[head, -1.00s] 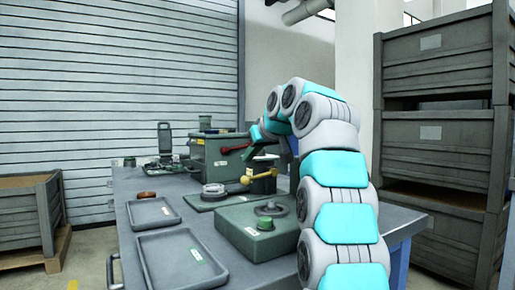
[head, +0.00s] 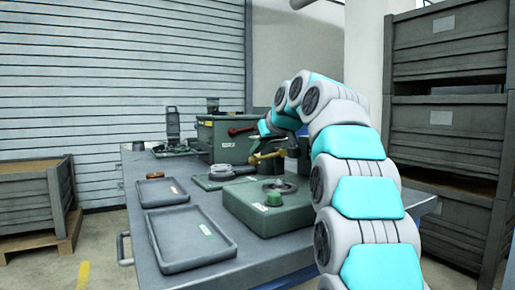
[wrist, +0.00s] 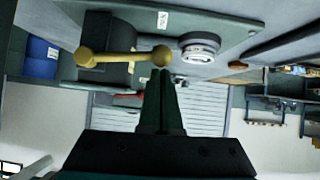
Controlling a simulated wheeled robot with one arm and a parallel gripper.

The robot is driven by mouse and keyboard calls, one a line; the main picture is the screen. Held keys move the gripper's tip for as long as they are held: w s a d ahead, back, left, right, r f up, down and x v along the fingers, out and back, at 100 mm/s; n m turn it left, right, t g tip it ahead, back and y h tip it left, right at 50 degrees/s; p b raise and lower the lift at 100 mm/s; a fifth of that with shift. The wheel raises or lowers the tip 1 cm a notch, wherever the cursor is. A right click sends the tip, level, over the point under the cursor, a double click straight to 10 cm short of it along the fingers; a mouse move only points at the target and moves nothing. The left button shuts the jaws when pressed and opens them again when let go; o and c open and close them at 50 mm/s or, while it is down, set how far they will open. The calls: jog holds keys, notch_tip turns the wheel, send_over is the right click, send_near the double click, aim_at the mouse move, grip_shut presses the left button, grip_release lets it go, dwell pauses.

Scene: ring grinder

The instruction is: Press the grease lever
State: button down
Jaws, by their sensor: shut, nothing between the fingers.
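A yellow lever with ball ends (head: 268,157) stands on the bench beside the ring plate. It spans the upper left of the wrist view (wrist: 125,57). A red-handled lever (head: 243,130) sits on the green box behind it and shows small in the wrist view (wrist: 128,96). I cannot tell from any label which one is the grease lever. My gripper (wrist: 161,72) is shut and empty. Its tips are close to the yellow lever's right ball in the wrist view; I cannot tell if they touch. In the head view my arm partly hides the gripper.
A ring fixture (head: 221,172) lies on a green plate left of the yellow lever. A low green housing (head: 267,205) stands in front. Two grey trays (head: 190,238) (head: 161,191) lie on the bench's left. Stacked crates (head: 445,120) stand at right.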

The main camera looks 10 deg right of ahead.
aim_at(255, 163)
jog(key=shift+f, duration=0.15)
jog(key=f+b, duration=0.1)
jog(key=b, duration=0.1)
jog(key=f+n+h+b, duration=0.1)
jog(key=f+b, duration=0.1)
jog(key=b, duration=0.1)
jog(key=shift+a+f+n+t+h, duration=0.2)
jog(key=shift+f+n+t+h, duration=0.1)
jog(key=shift+t, duration=0.1)
jog(key=shift+f+n+h+b, duration=0.3)
jog(key=shift+f+b, duration=0.05)
jog(key=shift+b, duration=0.3)
jog(key=shift+d+f+n+t+h+b, duration=0.2)
jog(key=shift+n+t+h+b, duration=0.15)
jog(key=shift+b, duration=0.25)
jog(key=shift+r, duration=0.1)
